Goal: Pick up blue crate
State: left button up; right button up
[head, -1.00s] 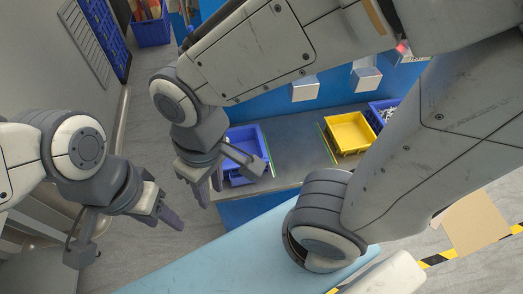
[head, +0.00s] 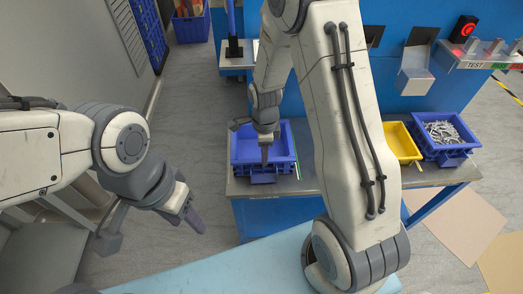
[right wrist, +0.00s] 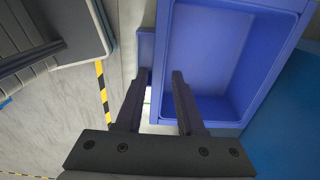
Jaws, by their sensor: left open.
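The blue crate (head: 284,146) stands on the left end of the grey-topped bench and looks empty. It fills the upper right of the right wrist view (right wrist: 218,52). My right gripper (head: 265,155) hangs over the crate in the head view. In the right wrist view its fingers (right wrist: 160,76) are apart with nothing held. One fingertip is left of the crate's side wall and the other overlaps the crate. Whether the wall lies between them in depth cannot be told. My left gripper (head: 190,214) is open and empty, away to the left above the floor.
A yellow bin (head: 404,145) and a blue crate of metal parts (head: 464,143) stand at the bench's right end. The bench top (head: 308,176) is clear between. Another blue crate (head: 191,28) is at the upper left. A light blue surface (head: 215,270) lies in front.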

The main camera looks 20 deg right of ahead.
jog(key=shift+a+f, duration=0.15)
jog(key=shift+f, duration=3.45)
grip_shut()
